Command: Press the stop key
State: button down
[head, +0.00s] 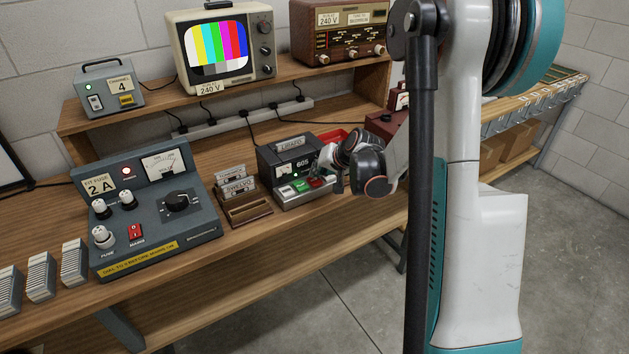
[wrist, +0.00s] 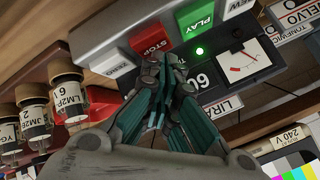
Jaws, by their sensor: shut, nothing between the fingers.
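The red STOP key (wrist: 152,36) lies between the green PLAY key (wrist: 196,18) and the white ZERO key (wrist: 112,64); the red key also shows in the head view (head: 316,183). A green lamp (wrist: 200,50) beside the counter (wrist: 203,82) is lit. My gripper (wrist: 167,62) is shut and empty, its fingertips close to the STOP key. I cannot tell whether they touch it. In the head view my gripper (head: 323,167) partly hides the deck's right end.
A tape rack (head: 240,198) and a fuse-and-mains panel (head: 150,205) stand left of the deck. A red tray (head: 333,136) is behind it. Valves (wrist: 67,88) stand to one side in the wrist view. A television (head: 221,52) and radio (head: 338,32) sit on the shelf above.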

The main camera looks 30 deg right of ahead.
jog(key=shift+f+b, duration=0.35)
jog(key=shift+f, duration=0.05)
dwell(0.4)
jog(key=shift+r, duration=0.1)
jog(key=shift+r+p, duration=0.5)
jog(key=shift+r, duration=0.25)
jog(key=shift+r+p, duration=1.65)
jog(key=shift+r, duration=0.9)
